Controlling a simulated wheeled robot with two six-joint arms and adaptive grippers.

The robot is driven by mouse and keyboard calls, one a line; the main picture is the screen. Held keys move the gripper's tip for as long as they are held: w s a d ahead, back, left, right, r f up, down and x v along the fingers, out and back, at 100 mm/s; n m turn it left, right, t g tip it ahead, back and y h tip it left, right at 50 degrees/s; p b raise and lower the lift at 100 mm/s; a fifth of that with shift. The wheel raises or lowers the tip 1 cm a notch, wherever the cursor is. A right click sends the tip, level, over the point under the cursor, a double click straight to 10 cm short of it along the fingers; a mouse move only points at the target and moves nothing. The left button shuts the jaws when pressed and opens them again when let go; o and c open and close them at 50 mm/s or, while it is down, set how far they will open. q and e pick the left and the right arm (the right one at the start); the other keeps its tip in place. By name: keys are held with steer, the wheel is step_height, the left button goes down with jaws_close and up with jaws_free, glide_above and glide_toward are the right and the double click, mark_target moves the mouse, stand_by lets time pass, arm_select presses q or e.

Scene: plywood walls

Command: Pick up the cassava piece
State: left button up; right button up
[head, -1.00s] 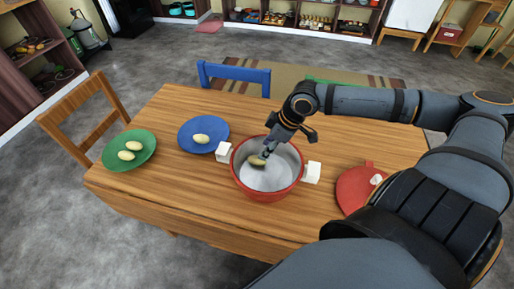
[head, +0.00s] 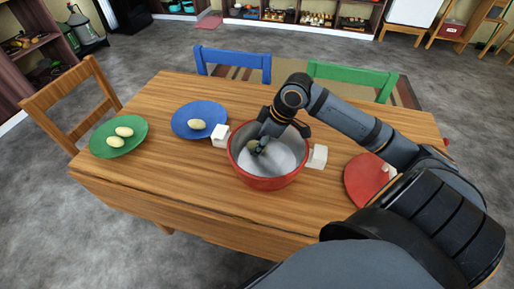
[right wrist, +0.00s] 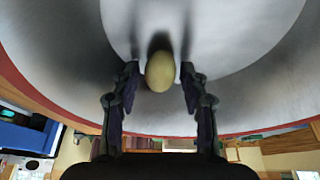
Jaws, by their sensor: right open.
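My right gripper (head: 260,144) reaches down into the pot from above and partly covers the piece. In the right wrist view the piece (right wrist: 160,72) sits between the tips of my open right gripper (right wrist: 160,82), with a gap on both sides. The fingers are not shut on it. My left gripper is not in view.
A blue plate (head: 181,123) holds one similar pale piece, a green plate (head: 101,145) holds two. Chairs stand around the table.

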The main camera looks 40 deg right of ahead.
steer(key=c, duration=0.9)
